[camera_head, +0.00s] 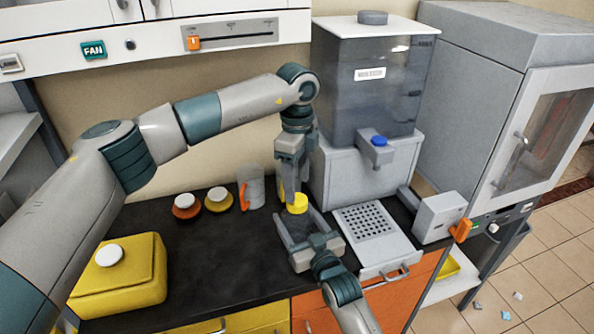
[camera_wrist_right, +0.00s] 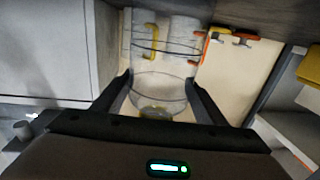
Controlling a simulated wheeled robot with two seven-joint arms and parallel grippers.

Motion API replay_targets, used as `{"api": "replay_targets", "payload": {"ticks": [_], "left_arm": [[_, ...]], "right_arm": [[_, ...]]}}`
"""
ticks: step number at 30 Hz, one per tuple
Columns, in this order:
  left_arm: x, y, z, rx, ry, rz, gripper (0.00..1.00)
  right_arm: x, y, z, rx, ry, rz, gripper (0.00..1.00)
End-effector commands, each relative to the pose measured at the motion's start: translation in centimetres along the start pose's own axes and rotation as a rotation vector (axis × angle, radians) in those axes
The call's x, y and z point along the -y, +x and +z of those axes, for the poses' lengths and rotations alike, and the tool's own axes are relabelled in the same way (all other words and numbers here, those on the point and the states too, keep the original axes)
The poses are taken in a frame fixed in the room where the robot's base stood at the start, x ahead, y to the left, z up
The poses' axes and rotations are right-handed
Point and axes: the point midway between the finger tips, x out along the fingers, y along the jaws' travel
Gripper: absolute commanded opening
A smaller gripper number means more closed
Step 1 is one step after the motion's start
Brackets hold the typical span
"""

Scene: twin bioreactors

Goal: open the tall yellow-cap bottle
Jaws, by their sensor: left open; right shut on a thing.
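The tall bottle has a yellow cap (camera_head: 297,203) on top and stands on the dark counter near its middle in the head view. My right gripper (camera_head: 301,238) reaches in from below and is shut around the bottle's body, which it mostly hides. In the right wrist view, a clear body (camera_wrist_right: 160,92) lies between the fingers of the right gripper (camera_wrist_right: 163,100). My left gripper (camera_head: 290,182) points down from above, just over and behind the cap. It is open, and I cannot tell whether a finger touches the cap.
A clear jug with an orange handle (camera_head: 245,190) stands left of the bottle. Two small white-topped items (camera_head: 186,205) (camera_head: 219,199) and a yellow box (camera_head: 124,275) are farther left. A dispenser (camera_head: 365,90) and perforated tray (camera_head: 367,221) stand right. Dark counter (camera_head: 215,255) at front left is clear.

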Motion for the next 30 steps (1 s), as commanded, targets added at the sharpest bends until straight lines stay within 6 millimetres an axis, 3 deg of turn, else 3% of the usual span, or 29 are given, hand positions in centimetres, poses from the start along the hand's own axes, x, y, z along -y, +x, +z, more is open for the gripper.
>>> {"api": "replay_targets", "payload": {"ticks": [30], "left_arm": [[0.0, -1.6, 0.0, 0.001, 1.547, 0.001, 0.56]], "right_arm": [[0.0, 0.0, 0.0, 0.000, 0.000, 0.000, 0.03]]}}
